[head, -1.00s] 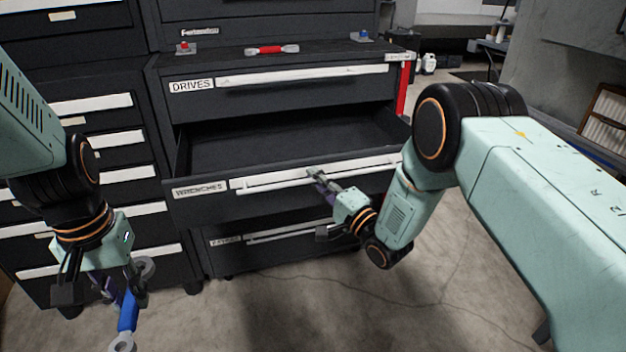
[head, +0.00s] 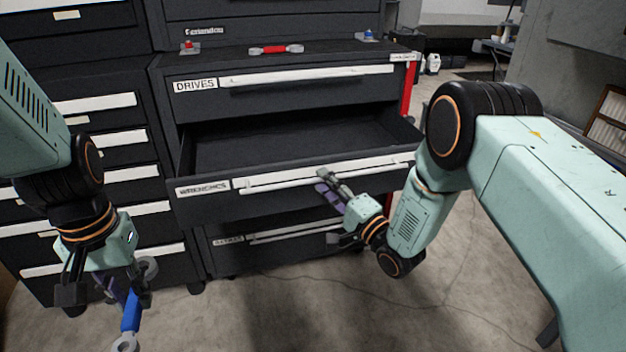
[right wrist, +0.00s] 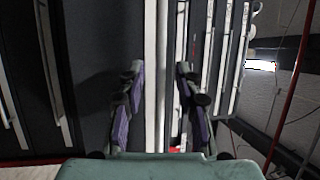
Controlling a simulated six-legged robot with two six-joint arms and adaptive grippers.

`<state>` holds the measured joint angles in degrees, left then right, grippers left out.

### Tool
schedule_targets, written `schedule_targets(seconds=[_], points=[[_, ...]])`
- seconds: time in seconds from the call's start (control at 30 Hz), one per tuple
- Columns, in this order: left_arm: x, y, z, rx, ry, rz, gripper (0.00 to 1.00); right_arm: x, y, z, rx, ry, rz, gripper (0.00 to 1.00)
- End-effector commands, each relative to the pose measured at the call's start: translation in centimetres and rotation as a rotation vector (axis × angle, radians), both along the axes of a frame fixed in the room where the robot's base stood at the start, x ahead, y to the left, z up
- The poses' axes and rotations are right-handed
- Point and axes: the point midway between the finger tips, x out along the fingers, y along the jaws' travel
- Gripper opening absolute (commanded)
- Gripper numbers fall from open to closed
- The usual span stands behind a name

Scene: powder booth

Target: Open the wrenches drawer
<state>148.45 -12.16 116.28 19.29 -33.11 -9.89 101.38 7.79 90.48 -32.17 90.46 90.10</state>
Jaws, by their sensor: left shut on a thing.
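The wrenches drawer (head: 200,206), labelled WRENCHES, stands pulled out of the black cabinet, and its visible inside is empty. Its pale bar handle (head: 285,179) runs along the front. My right gripper (head: 328,183) is open just in front of the handle, with its fingers apart. In the right wrist view my right gripper (right wrist: 160,85) shows a gap between its purple-padded fingers, with pale strips beyond. My left gripper (head: 110,295) is shut on a blue-handled wrench (head: 130,312) with grey ends, low at the left. Its fingers partly hide the wrench.
The drawer labelled DRIVES (head: 300,98) above is shut, as is the lower drawer (head: 270,238). A red-handled tool (head: 276,49) lies on the cabinet ledge between a red-topped and a blue-topped small item. Another cabinet (head: 110,150) stands at left. The floor (head: 270,315) in front is clear.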

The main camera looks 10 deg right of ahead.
Motion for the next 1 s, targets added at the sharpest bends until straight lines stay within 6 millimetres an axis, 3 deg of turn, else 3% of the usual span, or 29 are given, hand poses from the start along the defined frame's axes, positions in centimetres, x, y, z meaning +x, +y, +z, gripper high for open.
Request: schedule_targets(seconds=[0.3,0.5,1.0], points=[[0.1,0.0,0.0,0.000,-0.002,0.000,0.00,-5.8,-2.8,-1.2,0.002,0.003,-0.004,0.34],[0.1,0.0,0.0,0.000,-0.002,0.000,0.00,-8.1,-3.8,-1.7,0.001,0.001,-0.002,0.34],[0.1,0.0,0.0,0.000,-0.002,0.000,0.00,-8.8,-4.0,-1.8,0.000,0.000,0.000,0.34]])
